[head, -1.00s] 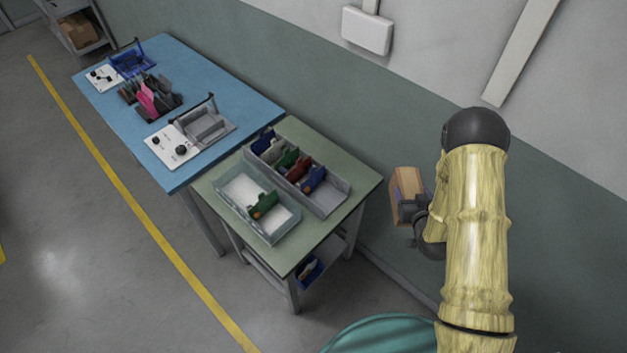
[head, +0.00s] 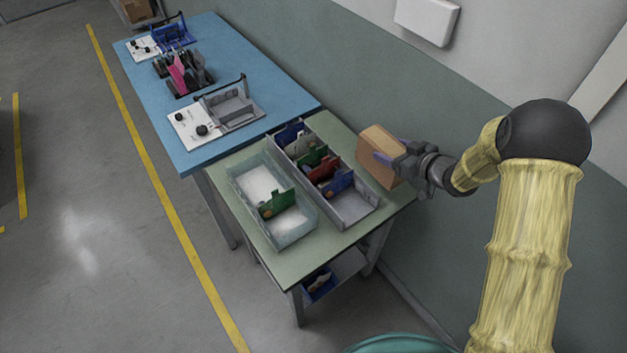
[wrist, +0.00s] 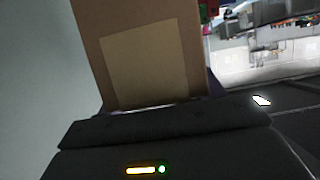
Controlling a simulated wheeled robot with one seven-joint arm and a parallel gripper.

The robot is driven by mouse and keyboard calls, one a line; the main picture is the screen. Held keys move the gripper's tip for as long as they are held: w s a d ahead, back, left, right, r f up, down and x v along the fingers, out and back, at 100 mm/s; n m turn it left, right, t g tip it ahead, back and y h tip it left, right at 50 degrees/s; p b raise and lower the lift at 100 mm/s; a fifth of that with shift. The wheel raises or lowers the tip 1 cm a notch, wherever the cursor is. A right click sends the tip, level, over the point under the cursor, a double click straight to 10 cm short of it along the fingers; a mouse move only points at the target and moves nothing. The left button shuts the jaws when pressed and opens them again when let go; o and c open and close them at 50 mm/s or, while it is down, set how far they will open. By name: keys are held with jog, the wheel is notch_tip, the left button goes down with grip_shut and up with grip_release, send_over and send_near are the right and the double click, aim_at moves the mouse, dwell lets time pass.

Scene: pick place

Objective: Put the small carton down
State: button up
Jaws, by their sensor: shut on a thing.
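The small carton (head: 378,155) is a brown box, held at the right back edge of the green-topped table (head: 350,238). My gripper (head: 398,163) is shut on it from the right, with a finger across its side. In the head view I cannot tell whether the carton touches the tabletop or hangs just above it. In the wrist view the carton (wrist: 145,50) stands large and close in front of the gripper, with a lighter tan square on its face. The fingertips are mostly hidden there.
A grey divided bin (head: 352,208) with several coloured parts stands just left of the carton. A clear tray (head: 295,230) with a green part is beside it. A blue table (head: 235,75) with fixtures adjoins at upper left. The wall runs close behind.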

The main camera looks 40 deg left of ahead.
jog(key=shift+f+p, duration=0.35)
jog(key=shift+f, duration=2.55)
jog(key=shift+f+p, duration=0.3)
jog(key=shift+f, duration=1.8)
jog(key=shift+f, duration=0.1)
jog(key=o, duration=1.3)
